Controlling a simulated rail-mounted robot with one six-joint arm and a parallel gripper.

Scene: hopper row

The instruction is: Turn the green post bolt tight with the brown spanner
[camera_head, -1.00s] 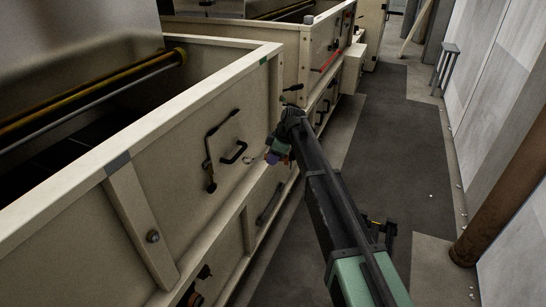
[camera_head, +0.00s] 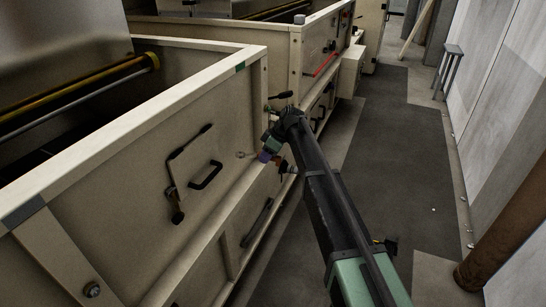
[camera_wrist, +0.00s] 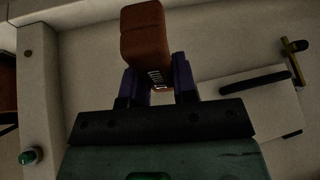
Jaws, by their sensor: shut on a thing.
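The brown spanner (camera_wrist: 148,40) is between the purple fingers of my gripper (camera_wrist: 160,84), which is shut on its thick brown grip. In the head view my gripper (camera_head: 268,152) is beside the near hopper's side, close to its far corner. A small pale ring (camera_head: 243,154), seemingly the spanner's head, shows left of the gripper against the panel. A green bolt (camera_wrist: 30,156) sits low on a pale post at the left of the wrist view. The spanner and this bolt appear apart. I cannot make out the green bolt in the head view.
The near hopper's panel carries a black handle (camera_head: 206,175) and a lever (camera_head: 176,215); the handle also shows in the wrist view (camera_wrist: 255,80). A grey bolt (camera_head: 92,290) is on the nearer post. The dark aisle floor (camera_head: 400,150) is clear to the right.

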